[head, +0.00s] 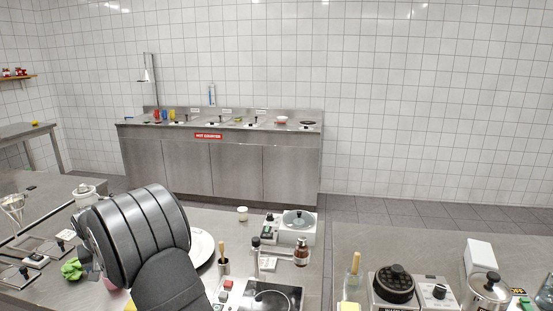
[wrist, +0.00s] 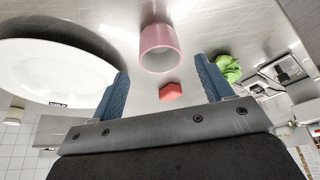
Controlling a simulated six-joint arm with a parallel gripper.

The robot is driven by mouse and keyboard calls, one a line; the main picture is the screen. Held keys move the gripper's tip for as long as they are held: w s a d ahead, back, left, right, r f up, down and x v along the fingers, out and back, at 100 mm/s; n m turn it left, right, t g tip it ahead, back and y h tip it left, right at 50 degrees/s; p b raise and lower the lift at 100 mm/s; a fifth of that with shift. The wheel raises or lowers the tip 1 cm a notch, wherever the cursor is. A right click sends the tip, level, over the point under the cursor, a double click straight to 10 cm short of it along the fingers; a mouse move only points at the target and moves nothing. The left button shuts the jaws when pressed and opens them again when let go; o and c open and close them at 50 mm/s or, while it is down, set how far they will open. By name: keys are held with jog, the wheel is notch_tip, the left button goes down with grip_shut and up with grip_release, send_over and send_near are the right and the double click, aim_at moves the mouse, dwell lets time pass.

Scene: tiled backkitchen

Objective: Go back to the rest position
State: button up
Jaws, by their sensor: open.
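My gripper (wrist: 164,82) is open, its two blue fingers spread apart with nothing held between them in the wrist view. A pink cup (wrist: 160,48) and a small red block (wrist: 171,91) show on the steel counter beyond and between the fingers, apart from them. In the head view my dark arm hangs over the left counter and hides most of the gripper.
A white plate (wrist: 45,72) lies left of the fingers in the wrist view, and a crumpled green thing (wrist: 228,68) lies right. In the head view, a hotplate (head: 270,297) and a white scale-like device (head: 298,227) stand right of my arm. A steel sink unit (head: 225,170) stands behind.

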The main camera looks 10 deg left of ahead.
jog(key=x, duration=0.7)
notch_tip(320, 180, up, 4)
jog(key=shift+s+d+r, duration=0.1)
jog(key=shift+r, duration=0.1)
jog(key=w+d+r, duration=0.6)
jog(key=d+r, duration=0.6)
jog(key=w+d+m+h, duration=0.1)
jog(key=w+d+m, duration=0.1)
jog(key=w+d, duration=0.5)
jog(key=w+d+m+h, duration=0.1)
jog(key=w+d+m, duration=0.2)
jog(key=d, duration=1.4)
jog(key=w+d+m+t+h, duration=0.1)
jog(key=w+d+m, duration=0.2)
jog(key=w+d, duration=0.8)
jog(key=shift+w+d, duration=0.35)
jog(key=shift+d, duration=0.5)
